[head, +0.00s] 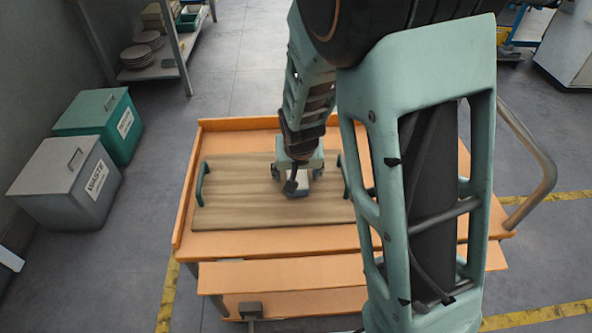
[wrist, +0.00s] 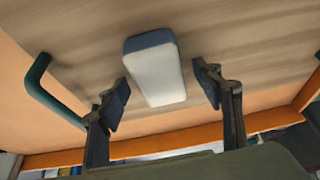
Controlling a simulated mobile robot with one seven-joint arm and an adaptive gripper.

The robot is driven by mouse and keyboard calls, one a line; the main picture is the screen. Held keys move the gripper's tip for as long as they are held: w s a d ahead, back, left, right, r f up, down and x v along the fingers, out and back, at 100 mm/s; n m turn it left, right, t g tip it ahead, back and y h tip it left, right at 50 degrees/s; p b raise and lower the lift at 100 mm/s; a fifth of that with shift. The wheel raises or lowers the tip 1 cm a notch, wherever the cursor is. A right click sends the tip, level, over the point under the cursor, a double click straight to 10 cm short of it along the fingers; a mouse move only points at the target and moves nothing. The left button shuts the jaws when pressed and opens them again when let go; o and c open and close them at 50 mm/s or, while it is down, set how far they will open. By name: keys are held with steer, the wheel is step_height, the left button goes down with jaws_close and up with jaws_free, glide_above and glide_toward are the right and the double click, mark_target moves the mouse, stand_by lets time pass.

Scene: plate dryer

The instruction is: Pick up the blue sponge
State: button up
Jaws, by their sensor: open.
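The sponge (wrist: 154,75) is a rounded block with a pale white face and a dark blue band at its far end. It lies on the wooden board (wrist: 240,30). My gripper (wrist: 163,92) is open, with one dark finger on each side of the sponge's near part and visible gaps to both sides. In the head view my gripper (head: 297,181) is low over the middle of the wooden board (head: 235,180), and it hides most of the sponge.
The board has a green handle (head: 200,184) at its left and another (head: 344,178) at its right. It rests on an orange cart (head: 280,242) with a raised rim. Grey (head: 60,190) and green (head: 92,120) bins stand left. My arm hides the cart's right part.

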steer(key=shift+w+f, duration=0.1)
steer(key=shift+f, duration=0.35)
stand_by(0.4)
steer(key=shift+c, duration=0.2)
steer(key=c, duration=1)
